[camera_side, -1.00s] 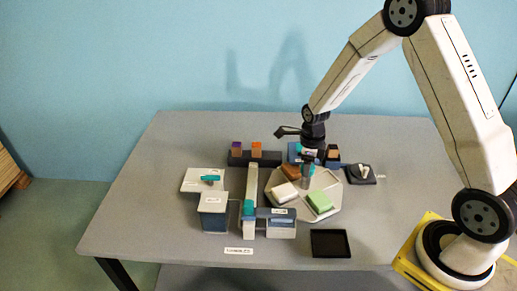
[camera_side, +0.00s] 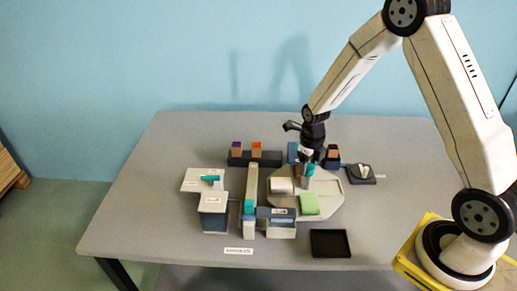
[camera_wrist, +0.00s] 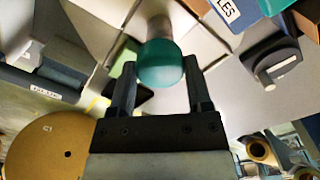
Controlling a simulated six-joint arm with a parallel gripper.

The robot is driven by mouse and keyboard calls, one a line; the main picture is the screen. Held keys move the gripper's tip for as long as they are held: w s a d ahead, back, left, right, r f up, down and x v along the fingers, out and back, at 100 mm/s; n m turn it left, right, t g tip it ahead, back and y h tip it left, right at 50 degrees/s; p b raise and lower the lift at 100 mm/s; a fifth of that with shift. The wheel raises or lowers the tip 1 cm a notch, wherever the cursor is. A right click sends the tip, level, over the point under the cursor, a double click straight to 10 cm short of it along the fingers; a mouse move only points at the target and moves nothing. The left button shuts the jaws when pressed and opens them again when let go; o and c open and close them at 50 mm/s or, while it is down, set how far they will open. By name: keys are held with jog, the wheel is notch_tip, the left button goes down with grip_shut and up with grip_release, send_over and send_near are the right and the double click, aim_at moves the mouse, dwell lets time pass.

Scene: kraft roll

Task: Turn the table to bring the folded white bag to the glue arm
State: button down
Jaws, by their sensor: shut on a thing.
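A pale eight-sided turntable (camera_side: 328,205) carries the folded white bag (camera_side: 281,185) on its left side and a green bag (camera_side: 310,204) at its front. The brown bag is mostly hidden behind my gripper. My gripper (camera_side: 306,167) is shut on the turntable's teal-topped knob (camera_side: 310,171); the wrist view shows the knob's round teal top (camera_wrist: 160,63) between the two fingers. A long pale bar with a teal end (camera_side: 250,190), apparently the glue arm, lies just left of the turntable. The white bag is near it; I cannot tell whether it is exactly lined up.
A blue-grey box with a pale lid (camera_side: 214,214) stands left of the bar. A black tray (camera_side: 330,243) lies at the front. A dark rack with coloured blocks (camera_side: 255,157) is behind, and a small dark base with a pale lever (camera_side: 362,173) is right of the turntable.

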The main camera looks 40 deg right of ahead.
jog(key=shift+m, duration=0.3)
dwell(0.4)
grip_release()
jog(key=shift+r, duration=0.1)
jog(key=shift+r, duration=3.85)
